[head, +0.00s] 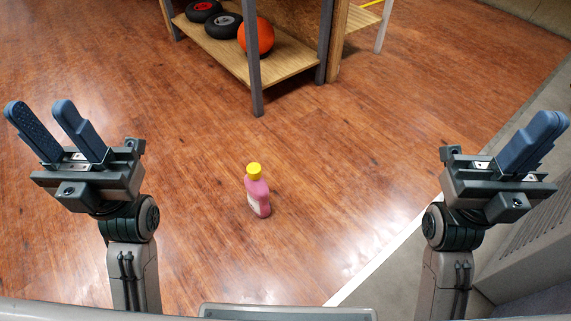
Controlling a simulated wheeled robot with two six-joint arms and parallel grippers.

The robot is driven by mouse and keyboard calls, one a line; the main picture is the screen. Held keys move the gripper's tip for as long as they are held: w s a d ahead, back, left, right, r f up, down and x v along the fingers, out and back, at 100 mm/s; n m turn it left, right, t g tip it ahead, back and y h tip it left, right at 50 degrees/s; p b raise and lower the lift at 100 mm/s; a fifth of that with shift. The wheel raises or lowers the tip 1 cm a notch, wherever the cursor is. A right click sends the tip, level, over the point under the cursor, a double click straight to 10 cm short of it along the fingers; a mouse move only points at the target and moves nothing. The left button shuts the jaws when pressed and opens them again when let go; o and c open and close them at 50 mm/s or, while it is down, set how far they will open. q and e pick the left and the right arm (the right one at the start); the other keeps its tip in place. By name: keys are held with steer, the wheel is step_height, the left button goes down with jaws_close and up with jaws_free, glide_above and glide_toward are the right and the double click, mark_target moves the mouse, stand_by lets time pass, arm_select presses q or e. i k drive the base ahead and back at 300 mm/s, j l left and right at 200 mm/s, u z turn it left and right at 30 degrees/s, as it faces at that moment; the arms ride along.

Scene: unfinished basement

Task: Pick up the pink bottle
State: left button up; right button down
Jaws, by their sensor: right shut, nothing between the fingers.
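The pink bottle (260,198) with a yellow cap stands upright on the wooden floor, near the middle of the head view. A pale label shows on its left side. My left gripper (55,133) is at the left of the view, well apart from the bottle, with its two blue fingers spread and nothing between them. My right gripper (534,142) is at the right of the view, also well apart from the bottle, with its blue fingers together and empty.
A wooden shelf unit (283,70) with grey legs stands at the top, holding dark wheels (222,26) and an orange ball (257,37). A grey ridged box (530,240) is at the lower right. The wooden floor (345,160) around the bottle is clear.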

mark_target(258, 190)
steer(key=i+l+z, duration=0.25)
steer(key=i+z, duration=0.7)
steer(key=i+j+z, duration=0.1)
steer(key=i+z, duration=0.4)
steer(key=i+u, duration=0.3)
steer(key=i, duration=0.15)
steer(key=i+l+u, duration=0.25)
steer(key=i, duration=0.25)
steer(key=i+l+u, duration=0.3)
steer(key=i, duration=0.15)
steer(key=j+u, duration=0.1)
steer(key=u, duration=3.1)
